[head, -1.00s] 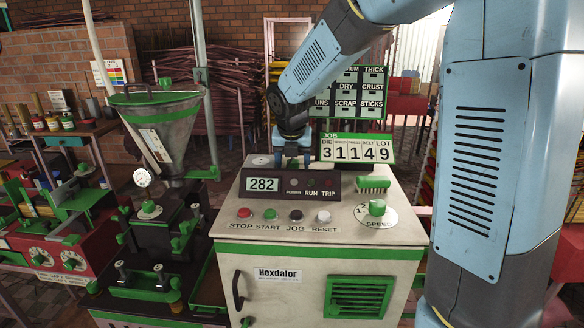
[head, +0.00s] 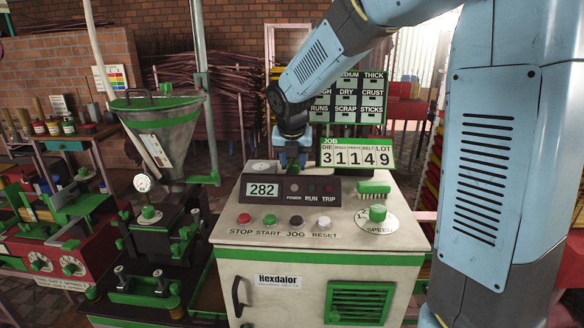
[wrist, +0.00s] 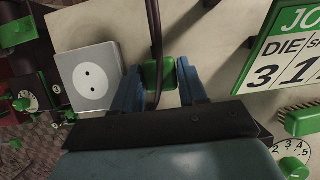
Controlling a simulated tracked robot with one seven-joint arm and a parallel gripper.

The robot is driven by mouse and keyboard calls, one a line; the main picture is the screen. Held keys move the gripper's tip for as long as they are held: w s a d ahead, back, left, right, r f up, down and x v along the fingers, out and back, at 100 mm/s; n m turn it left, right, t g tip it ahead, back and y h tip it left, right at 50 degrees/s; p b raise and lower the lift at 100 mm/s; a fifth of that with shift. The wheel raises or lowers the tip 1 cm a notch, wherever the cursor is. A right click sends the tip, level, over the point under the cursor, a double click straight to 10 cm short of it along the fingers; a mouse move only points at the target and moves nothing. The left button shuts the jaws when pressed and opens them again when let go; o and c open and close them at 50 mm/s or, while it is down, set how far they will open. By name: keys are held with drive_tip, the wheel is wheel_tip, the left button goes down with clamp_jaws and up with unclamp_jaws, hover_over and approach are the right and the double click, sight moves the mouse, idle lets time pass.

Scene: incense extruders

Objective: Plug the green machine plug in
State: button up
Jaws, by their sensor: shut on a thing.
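The green plug (wrist: 168,73) with its dark cable sits between the blue fingers of my gripper (wrist: 160,88) in the wrist view. My gripper is shut on it. The white square socket (wrist: 90,79), with a round face and two holes, lies on the pale machine top just left of the plug, apart from it. In the head view my gripper (head: 291,160) is low over the back of the machine cabinet, behind the 282 display (head: 264,190), which partly hides it. Whether the plug touches the machine top is unclear.
The green-and-white JOB board (head: 356,154) stands right of my gripper. A green brush (head: 374,187) and speed knob (head: 377,213) are on the cabinet top. A hopper machine (head: 165,130) stands to the left.

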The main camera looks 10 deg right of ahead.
drive_tip(key=s+d+r, duration=0.8)
drive_tip(key=s+r, duration=0.3)
drive_tip(key=shift+s+r, duration=0.3)
drive_tip(key=shift+s, duration=0.05)
